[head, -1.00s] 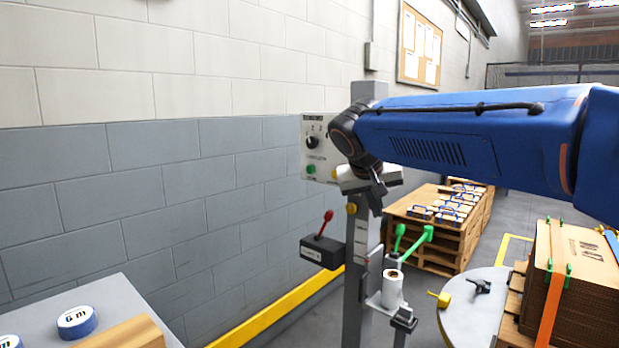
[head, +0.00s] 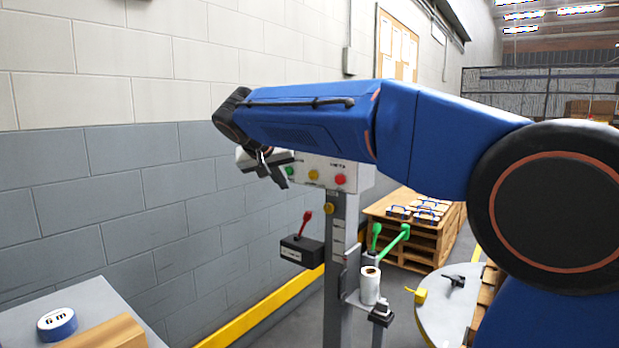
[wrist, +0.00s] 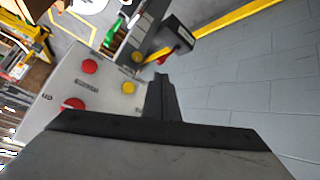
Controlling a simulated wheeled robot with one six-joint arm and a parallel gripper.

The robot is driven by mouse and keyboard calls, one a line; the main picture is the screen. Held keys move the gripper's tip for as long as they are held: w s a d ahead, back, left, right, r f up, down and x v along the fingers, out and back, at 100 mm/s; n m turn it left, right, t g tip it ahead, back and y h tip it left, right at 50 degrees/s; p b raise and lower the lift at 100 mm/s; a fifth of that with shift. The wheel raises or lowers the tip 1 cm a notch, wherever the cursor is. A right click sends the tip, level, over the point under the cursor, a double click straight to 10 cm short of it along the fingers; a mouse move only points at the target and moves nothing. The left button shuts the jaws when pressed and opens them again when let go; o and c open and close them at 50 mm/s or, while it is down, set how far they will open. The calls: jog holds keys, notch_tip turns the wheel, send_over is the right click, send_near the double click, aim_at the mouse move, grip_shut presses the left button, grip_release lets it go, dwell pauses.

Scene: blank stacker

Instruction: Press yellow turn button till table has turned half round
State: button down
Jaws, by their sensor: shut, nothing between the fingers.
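The grey control panel (head: 352,174) stands on a post. Its lower row shows a green button (head: 290,171), a yellow button (head: 313,175) and a red button (head: 340,180). A second yellow button (head: 328,208) sits on the post below. I cannot read which one is the turn button. My gripper (head: 278,177) is shut and empty at the panel's left end, near the green button. In the wrist view the shut fingers (wrist: 160,88) appear beside the yellow button (wrist: 127,87); contact is not visible. The round table (head: 440,312) is at right, partly hidden by my arm.
A black box with a red lever (head: 303,250) juts left of the post. Green handles (head: 390,238) and a white roll (head: 370,286) are on its right. A loaded pallet stack (head: 425,235) stands behind. A grey bench (head: 90,298) with tape is at lower left.

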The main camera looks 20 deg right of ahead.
aim_at(313, 175)
jog(key=shift+d, duration=0.1)
jog(key=w+d, duration=0.5)
jog(key=d, duration=0.2)
dwell(0.4)
jog(key=shift+w+d, duration=0.1)
dwell(1.9)
jog(key=shift+w+d, duration=0.25)
jog(key=shift+d, duration=0.05)
